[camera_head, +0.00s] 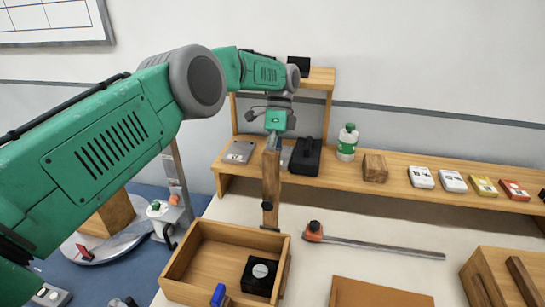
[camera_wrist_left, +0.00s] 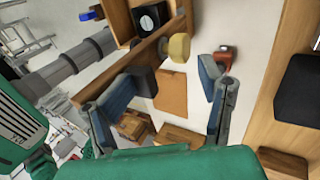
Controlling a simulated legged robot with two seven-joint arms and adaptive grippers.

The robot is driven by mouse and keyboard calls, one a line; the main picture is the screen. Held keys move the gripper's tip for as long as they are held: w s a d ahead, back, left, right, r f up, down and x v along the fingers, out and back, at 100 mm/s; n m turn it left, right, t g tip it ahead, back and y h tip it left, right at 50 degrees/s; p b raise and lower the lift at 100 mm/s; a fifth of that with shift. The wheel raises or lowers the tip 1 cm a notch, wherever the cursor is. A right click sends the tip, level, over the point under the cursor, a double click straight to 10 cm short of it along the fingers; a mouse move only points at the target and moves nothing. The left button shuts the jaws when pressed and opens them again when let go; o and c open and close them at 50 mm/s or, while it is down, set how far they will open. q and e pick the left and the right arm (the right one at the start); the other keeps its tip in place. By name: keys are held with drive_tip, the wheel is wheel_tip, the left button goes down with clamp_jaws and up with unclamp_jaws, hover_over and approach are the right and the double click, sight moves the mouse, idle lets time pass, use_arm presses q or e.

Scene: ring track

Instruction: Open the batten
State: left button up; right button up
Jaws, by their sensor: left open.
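The wooden batten (camera_head: 270,187) stands upright by the back right corner of an open wooden box (camera_head: 205,240). A dark fitting sits low on it. In the left wrist view a long wooden strip (camera_wrist_left: 168,32), which looks like the batten, runs diagonally past the left finger. A round yellow knob (camera_wrist_left: 180,47) shows beside it. My left gripper (camera_head: 275,141) is at the batten's upper end in the head view, its fingertips partly hidden there. In the left wrist view my left gripper (camera_wrist_left: 178,83) has its blue-padded fingers wide apart with nothing clearly between them. I cannot tell whether it touches the batten.
A black block (camera_head: 259,275) and a blue-handled item (camera_head: 218,295) are in the box. An orange clamp (camera_head: 375,243) lies to the right, behind a brown board (camera_head: 380,293). The back shelf (camera_head: 325,179) holds a black case (camera_head: 305,157), a bottle (camera_head: 347,142) and small boxes.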

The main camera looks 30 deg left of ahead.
use_arm(q)
drive_tip(key=shift+s+d+f, duration=0.1)
drive_tip(key=shift+s+f, duration=0.05)
drive_tip(key=shift+f, duration=0.45)
drive_tip(key=shift+r, duration=0.3)
drive_tip(key=shift+c, duration=0.4)
drive_tip(key=r, duration=1)
drive_tip(key=shift+w+r, duration=0.2)
drive_tip(key=shift+c, duration=0.2)
drive_tip(key=shift+w, duration=0.1)
